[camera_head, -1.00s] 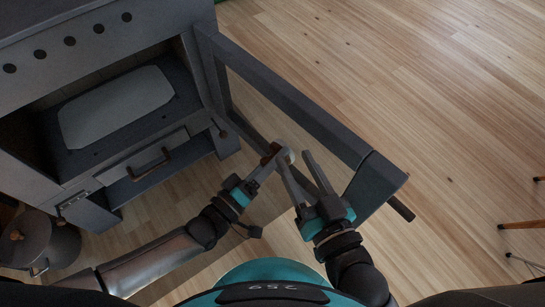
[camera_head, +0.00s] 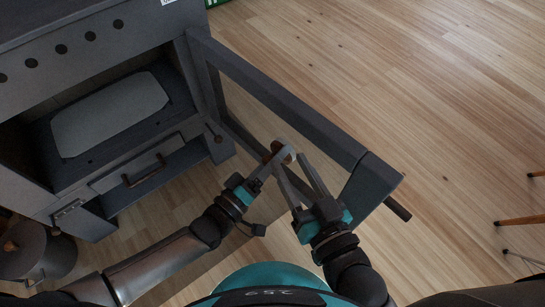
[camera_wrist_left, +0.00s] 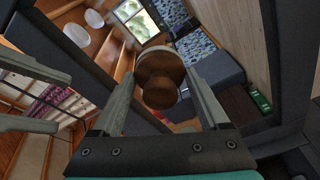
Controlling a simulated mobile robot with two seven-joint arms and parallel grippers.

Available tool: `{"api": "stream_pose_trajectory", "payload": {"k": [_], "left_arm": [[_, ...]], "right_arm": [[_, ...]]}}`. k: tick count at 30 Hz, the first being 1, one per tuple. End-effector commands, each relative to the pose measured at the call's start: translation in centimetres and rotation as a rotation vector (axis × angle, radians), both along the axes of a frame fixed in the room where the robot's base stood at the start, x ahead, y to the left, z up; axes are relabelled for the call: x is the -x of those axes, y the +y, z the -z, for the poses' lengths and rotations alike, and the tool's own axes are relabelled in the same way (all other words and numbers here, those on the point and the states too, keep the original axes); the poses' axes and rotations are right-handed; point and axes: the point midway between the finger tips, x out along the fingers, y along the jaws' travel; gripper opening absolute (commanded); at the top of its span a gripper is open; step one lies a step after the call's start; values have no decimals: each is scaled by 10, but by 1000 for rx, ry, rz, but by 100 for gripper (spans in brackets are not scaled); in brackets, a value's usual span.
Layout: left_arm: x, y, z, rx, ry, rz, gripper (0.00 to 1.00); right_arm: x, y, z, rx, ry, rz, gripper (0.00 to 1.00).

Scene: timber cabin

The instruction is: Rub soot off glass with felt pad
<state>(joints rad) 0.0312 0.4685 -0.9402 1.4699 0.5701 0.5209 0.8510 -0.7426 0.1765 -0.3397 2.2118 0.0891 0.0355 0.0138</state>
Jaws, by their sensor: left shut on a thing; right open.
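The felt pad (camera_head: 287,153) is a pale disc with a wooden knob; its knob (camera_wrist_left: 160,82) faces the left wrist camera. My left gripper (camera_head: 267,167) is shut on the knob, holding the pad by the stove door. The door (camera_head: 290,118) stands open, and its framed glass (camera_head: 243,107) is see-through. I cannot make out soot, or whether the pad touches the glass. My right gripper (camera_head: 291,161) is open and empty, its fingers close beside the pad and door frame. Its fingers also show at the left of the left wrist view.
The dark stove (camera_head: 60,100) stands at left with a pale plate (camera_head: 110,112) inside. A lidded pot (camera_head: 38,250) is at lower left. A door handle (camera_head: 398,208) sticks out near my right arm. Thin wooden legs (camera_head: 520,220) stand at the right edge. The floor at upper right is clear.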

Motion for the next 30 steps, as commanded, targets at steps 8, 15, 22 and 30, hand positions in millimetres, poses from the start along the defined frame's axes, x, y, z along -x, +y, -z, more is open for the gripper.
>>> {"api": "stream_pose_trajectory", "payload": {"k": [8,15,22,30], "left_arm": [[11,-9,-1,2,2,0,34],[27,-22,-1,2,3,0,34],[29,-28,0,0,0,-1,34],[18,-19,0,-2,-4,-1,34]], "right_arm": [[0,0,-5,1,-1,0,50],[0,0,-11,0,-1,0,50],[0,0,-11,0,-1,0,50],[0,0,-7,0,-1,0,50]]}}
